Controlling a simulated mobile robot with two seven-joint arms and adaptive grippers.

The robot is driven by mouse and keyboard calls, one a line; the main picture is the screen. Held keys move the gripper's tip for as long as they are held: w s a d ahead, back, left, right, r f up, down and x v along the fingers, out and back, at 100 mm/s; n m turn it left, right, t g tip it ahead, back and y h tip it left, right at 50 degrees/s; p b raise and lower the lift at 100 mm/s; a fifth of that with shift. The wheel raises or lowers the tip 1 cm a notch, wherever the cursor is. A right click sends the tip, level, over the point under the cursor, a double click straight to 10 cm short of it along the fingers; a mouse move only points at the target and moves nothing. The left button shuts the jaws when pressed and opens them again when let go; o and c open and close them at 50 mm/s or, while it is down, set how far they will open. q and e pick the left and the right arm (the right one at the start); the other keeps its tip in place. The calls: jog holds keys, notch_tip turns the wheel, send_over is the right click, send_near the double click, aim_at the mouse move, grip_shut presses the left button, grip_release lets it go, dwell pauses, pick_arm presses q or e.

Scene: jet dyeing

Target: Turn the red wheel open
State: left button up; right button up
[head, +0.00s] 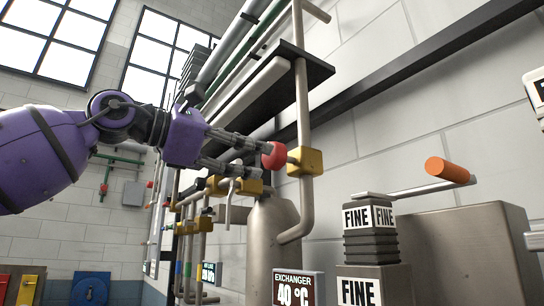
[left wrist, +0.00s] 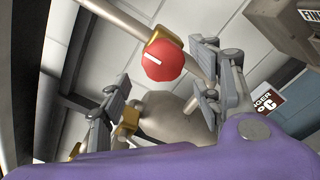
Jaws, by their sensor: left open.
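The red wheel (head: 273,155) is a small round knob on a yellow valve body (head: 306,161) on a vertical beige pipe. In the left wrist view the red wheel (left wrist: 162,60) carries a white mark and lies ahead of the fingers, between their lines. My left gripper (head: 250,158) comes in from the left with its fingers spread. The upper fingertip is close to the wheel; whether it touches cannot be told. The left gripper (left wrist: 165,95) is open and empty in the left wrist view. My right gripper is not in view.
More yellow valves (head: 247,186) sit on pipes below the gripper. A dark shelf (head: 305,66) juts out above. An exchanger display (head: 296,289) reading 40 °C and stacked FINE blocks (head: 371,217) stand lower right. An orange-ended lever (head: 447,170) sticks out at right.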

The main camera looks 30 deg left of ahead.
aim_at(272, 155)
pick_arm(q)
jog(key=x, duration=0.5)
jog(key=shift+f, duration=0.15)
jog(key=shift+w+d+b, duration=0.25)
jog(key=shift+w+b, duration=0.05)
jog(key=shift+w, duration=0.3)
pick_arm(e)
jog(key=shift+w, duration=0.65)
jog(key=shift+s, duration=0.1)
pick_arm(q)
jog(key=shift+s, duration=0.1)
jog(key=shift+c, duration=1.2)
jog(key=c, duration=0.9)
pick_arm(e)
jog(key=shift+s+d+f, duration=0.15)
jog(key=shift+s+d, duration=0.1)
